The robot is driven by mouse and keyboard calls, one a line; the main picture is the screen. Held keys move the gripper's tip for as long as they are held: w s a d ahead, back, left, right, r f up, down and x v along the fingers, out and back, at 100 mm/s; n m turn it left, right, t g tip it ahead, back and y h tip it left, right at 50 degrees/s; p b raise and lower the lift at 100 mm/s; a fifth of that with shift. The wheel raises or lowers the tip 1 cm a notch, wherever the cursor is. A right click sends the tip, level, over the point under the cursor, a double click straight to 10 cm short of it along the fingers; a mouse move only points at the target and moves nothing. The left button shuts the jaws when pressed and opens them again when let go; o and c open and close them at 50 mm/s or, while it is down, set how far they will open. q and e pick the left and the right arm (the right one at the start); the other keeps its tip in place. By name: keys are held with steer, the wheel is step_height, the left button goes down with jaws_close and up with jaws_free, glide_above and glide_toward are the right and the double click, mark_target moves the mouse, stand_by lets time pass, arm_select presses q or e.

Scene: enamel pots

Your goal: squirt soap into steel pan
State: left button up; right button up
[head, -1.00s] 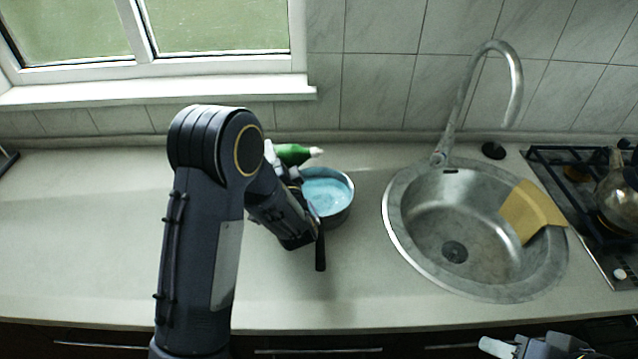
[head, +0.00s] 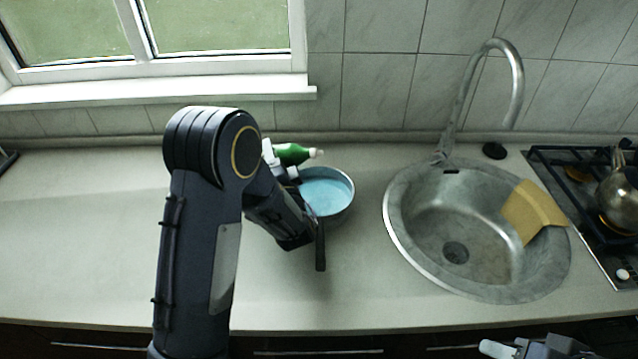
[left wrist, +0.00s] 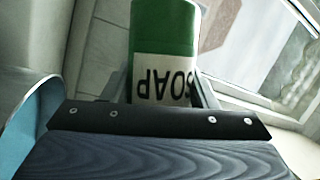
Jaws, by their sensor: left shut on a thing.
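The soap bottle (head: 294,154) is green with a white tip and lies tilted on its side in the air, its tip pointing right, by the pan's back edge. My left gripper (head: 274,160) is shut on it. In the left wrist view the bottle (left wrist: 163,40) shows its white SOAP label between the fingers. The steel pan (head: 346,208) stands on the counter with light blue inside and its dark handle toward the front. My left forearm hides its left side. Part of the pan (left wrist: 35,115) shows in the left wrist view. My right gripper (head: 505,349) is partly cut off at the bottom right.
A round steel sink (head: 410,240) with a tap (head: 515,85) is right of the pan. A yellow cloth (head: 533,210) hangs over its right edge. A kettle (head: 620,200) stands on the stove at far right. The counter (head: 80,240) is clear on the left.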

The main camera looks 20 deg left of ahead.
arm_select(q)
steer(key=shift+a+r+m+t+b, duration=0.1)
steer(key=shift+a+m+t+b, duration=0.15)
steer(key=shift+m+b, duration=0.35)
steer(key=shift+a+r+m+t+b, duration=0.1)
steer(key=shift+m+t+b, duration=0.25)
steer(key=shift+b, duration=0.3)
stand_by(3.1)
